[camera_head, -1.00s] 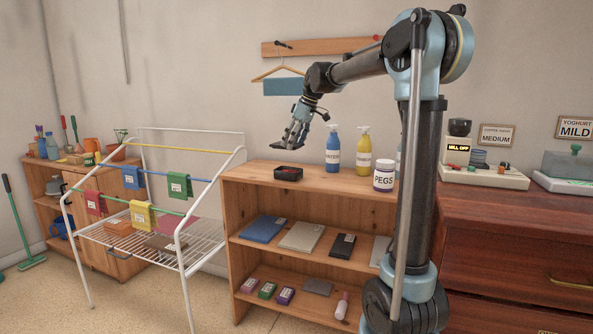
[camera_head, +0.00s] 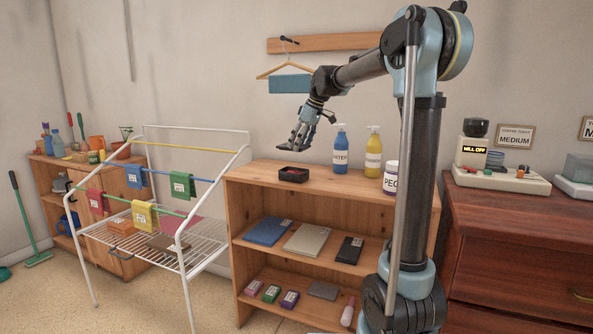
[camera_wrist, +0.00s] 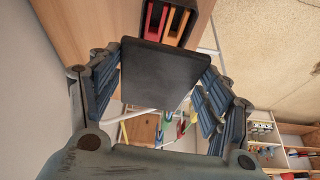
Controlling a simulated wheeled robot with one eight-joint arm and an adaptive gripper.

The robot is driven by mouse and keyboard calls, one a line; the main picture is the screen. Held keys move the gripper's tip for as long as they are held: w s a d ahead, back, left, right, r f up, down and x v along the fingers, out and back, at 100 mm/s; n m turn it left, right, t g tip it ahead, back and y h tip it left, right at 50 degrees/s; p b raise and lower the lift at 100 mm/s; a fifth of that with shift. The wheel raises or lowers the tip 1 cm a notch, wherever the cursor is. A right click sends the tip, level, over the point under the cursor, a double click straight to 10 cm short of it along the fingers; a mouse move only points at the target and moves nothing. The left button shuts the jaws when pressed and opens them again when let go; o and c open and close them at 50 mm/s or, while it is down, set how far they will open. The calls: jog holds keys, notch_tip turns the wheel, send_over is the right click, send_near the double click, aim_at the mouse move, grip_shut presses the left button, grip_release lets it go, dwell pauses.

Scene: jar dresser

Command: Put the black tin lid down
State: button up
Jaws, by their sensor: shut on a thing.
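My gripper (camera_head: 298,143) hangs above the left end of the wooden shelf's top in the head view. In the wrist view my gripper (camera_wrist: 160,76) is shut on the black tin lid (camera_wrist: 164,72), a flat dark square plate between its fingers. In the head view the lid cannot be told apart from the dark fingers. The open black tin (camera_head: 293,176) stands on the shelf top below the gripper, apart from it.
The wooden shelf (camera_head: 330,190) also bears a blue bottle (camera_head: 341,155), a yellow bottle (camera_head: 373,158) and a PEGS jar (camera_head: 390,178) to the right. A white drying rack (camera_head: 185,262) stands left. A hanger (camera_head: 285,72) hangs behind. Bare shelf top lies around the tin.

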jog(key=shift+f, duration=4.1)
jog(key=shift+f, duration=0.4)
jog(key=o, duration=1)
jog(key=v, duration=1.3)
jog(key=shift+a, duration=0.2)
jog(key=s+d+f+m+h, duration=0.1)
jog(key=s+d+f+m, duration=0.3)
jog(key=s+f, duration=0.6)
jog(key=s+d+f+m+h, duration=0.1)
jog(key=s+d+f+m, duration=0.3)
jog(key=s+d+f, duration=0.5)
jog(key=s+d+f+m+h, duration=0.2)
jog(key=s+d+f+m, duration=0.2)
jog(key=s+f, duration=0.7)
jog(key=shift+s+d+f+m, duration=0.15)
jog(key=shift+s+d, duration=0.3)
jog(key=shift+s, duration=1.05)
jog(key=shift+s+d+m, duration=0.1)
jog(key=shift+s+d, duration=0.35)
jog(key=shift+s, duration=1)
jog(key=shift+s+d+f+m, duration=0.15)
jog(key=shift+s+d, duration=0.3)
jog(key=shift+s, duration=1.05)
